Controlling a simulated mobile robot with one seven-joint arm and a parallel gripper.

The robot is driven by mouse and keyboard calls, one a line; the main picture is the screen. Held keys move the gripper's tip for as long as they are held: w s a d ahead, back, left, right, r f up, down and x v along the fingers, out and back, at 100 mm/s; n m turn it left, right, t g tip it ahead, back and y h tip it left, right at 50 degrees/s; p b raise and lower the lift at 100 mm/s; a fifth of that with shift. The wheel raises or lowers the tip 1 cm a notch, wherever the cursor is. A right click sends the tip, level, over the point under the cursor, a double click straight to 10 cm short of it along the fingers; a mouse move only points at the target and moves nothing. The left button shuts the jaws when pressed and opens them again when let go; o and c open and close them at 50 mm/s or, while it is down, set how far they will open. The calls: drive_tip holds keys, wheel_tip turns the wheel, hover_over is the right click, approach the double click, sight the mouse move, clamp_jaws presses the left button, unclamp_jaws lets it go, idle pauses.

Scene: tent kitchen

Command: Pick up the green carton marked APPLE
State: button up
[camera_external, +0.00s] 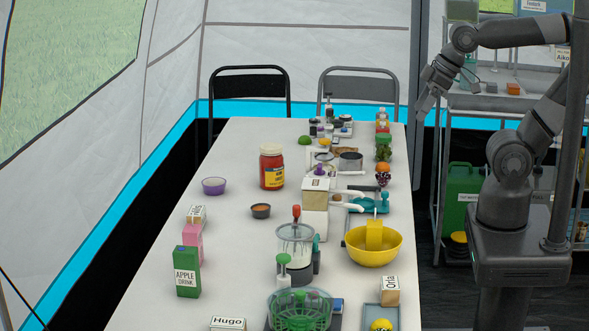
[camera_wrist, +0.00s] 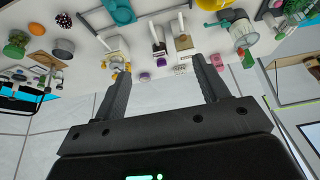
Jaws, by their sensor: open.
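The green carton marked APPLE DRINK (camera_external: 187,277) stands upright on the left side of the long white table, near the front, just in front of a pink carton (camera_external: 193,240). In the wrist view a small green shape (camera_wrist: 248,62) beside a pink one looks like this carton, far off and upside down. My gripper (camera_external: 423,106) is above the far right edge of the table, well away from the carton. In the wrist view its two fingers (camera_wrist: 162,68) are spread apart with nothing held between them.
A yellow bowl (camera_external: 374,248), a blender (camera_external: 295,247), a green basket (camera_external: 300,312) and a red-labelled jar (camera_external: 271,170) stand on the white table (camera_external: 145,300). A Hugo name block (camera_external: 228,323) is right of the carton. Two chairs are at the far end.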

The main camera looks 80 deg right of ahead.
drive_tip(key=shift+c, duration=0.7)
drive_tip(key=shift+w, duration=0.1)
